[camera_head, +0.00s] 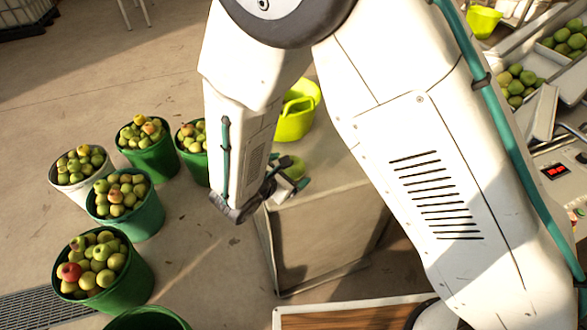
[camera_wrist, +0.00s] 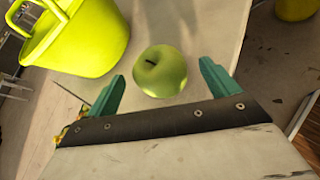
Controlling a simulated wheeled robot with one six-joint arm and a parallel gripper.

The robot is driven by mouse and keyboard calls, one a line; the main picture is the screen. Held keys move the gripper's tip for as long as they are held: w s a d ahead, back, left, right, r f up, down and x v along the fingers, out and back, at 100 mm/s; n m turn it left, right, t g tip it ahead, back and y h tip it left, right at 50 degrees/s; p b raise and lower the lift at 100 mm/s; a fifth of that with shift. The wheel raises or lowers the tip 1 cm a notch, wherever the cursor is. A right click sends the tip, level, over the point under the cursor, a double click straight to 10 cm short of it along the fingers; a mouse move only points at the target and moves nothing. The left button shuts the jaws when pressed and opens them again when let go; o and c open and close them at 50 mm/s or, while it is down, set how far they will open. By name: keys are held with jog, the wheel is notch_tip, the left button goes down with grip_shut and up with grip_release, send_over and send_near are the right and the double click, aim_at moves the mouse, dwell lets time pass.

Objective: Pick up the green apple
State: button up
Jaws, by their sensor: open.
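A green apple (camera_wrist: 160,72) rests on a pale, flat-topped stand (camera_head: 335,195). In the wrist view it lies just past my fingertips, between their lines, with its stem showing. My gripper (camera_wrist: 158,85) is open and empty, with two teal fingers spread wider than the apple. In the head view, my gripper (camera_head: 290,183) is over the near left corner of the stand. The apple (camera_head: 294,168) shows there too, partly hidden by my gripper.
A lime-green bucket (camera_head: 297,112) stands at the far side of the stand. Several fruit-filled buckets (camera_head: 128,220) stand on the floor at left. A drain grate (camera_head: 45,308) lies at lower left. Machinery with a red display (camera_head: 554,171) and apple trays is at right.

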aim_at(293, 168)
jog(key=shift+x, duration=1.55)
jog(key=shift+s, duration=0.1)
jog(key=c, duration=1.2)
jog(key=shift+o, duration=0.2)
